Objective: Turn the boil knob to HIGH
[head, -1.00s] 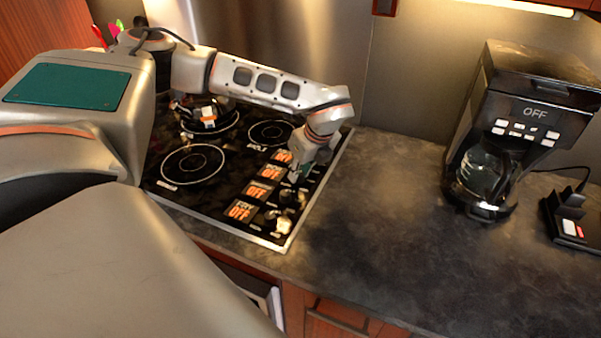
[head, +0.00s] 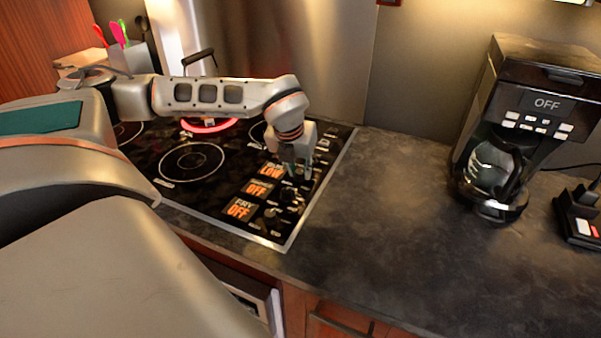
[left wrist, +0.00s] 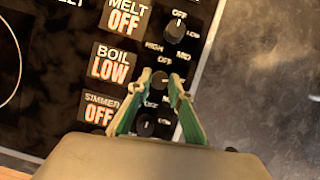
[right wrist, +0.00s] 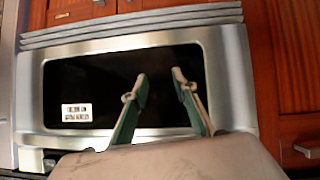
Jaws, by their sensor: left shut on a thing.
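The boil knob (left wrist: 160,80) is a small dark knob on the stove's control panel. The display beside it (left wrist: 110,65) reads BOIL LOW in orange. It also reads LOW in the head view (head: 272,171). My left gripper (head: 299,174) reaches down onto the panel, and in the left wrist view its fingertips (left wrist: 167,88) are shut on the boil knob, partly hiding it. The HIGH, OFF and MID marks show around the knob. My right gripper (right wrist: 161,82) is open and empty in front of an appliance with a dark window; it is not in the head view.
The melt knob (left wrist: 175,29) and simmer knob (left wrist: 146,124) sit close by, their displays reading OFF. A ring glows red on the cooktop (head: 208,126) behind my left arm. A coffee maker (head: 525,120) stands right; the counter (head: 390,220) between is clear.

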